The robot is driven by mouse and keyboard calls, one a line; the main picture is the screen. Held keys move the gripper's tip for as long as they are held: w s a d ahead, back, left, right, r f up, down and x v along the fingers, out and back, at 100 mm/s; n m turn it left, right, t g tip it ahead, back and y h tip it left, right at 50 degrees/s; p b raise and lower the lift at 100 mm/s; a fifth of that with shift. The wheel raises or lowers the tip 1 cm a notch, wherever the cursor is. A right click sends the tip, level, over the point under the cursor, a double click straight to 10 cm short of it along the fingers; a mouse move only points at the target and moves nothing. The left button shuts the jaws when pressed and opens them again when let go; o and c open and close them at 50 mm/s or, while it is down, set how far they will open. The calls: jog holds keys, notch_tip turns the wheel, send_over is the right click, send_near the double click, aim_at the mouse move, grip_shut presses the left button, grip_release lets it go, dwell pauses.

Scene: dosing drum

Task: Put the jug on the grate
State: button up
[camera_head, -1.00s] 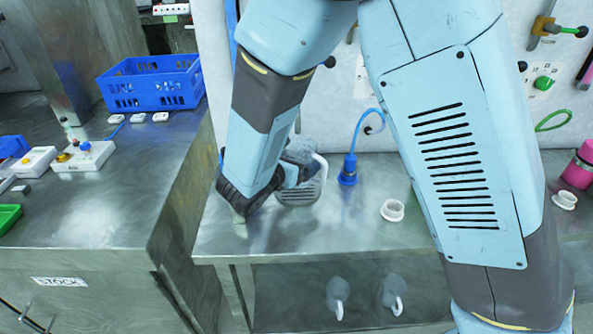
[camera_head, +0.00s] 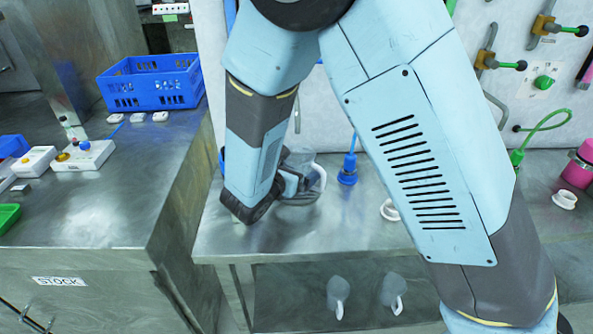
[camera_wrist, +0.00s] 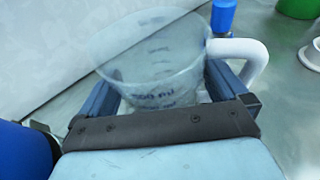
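The jug (camera_wrist: 150,65) is clear plastic with blue volume marks and a white handle (camera_wrist: 247,52). In the wrist view it lies between the two fingers of my gripper (camera_wrist: 165,100), which appear closed on its sides. In the head view the jug (camera_head: 312,178) is low over the steel bench, partly behind my arm. The round slotted grate (camera_head: 298,200) shows only dimly under the jug, mostly hidden by it and my gripper (camera_head: 292,183). I cannot tell whether the jug touches the grate.
A blue nozzle (camera_head: 348,170) with a blue hose stands just right of the jug. A white ring (camera_head: 390,210) is farther right, partly behind my arm. A blue basket (camera_head: 152,83) is on the left bench.

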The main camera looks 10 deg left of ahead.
jog(key=shift+v, duration=3.75)
jog(key=shift+r, duration=0.2)
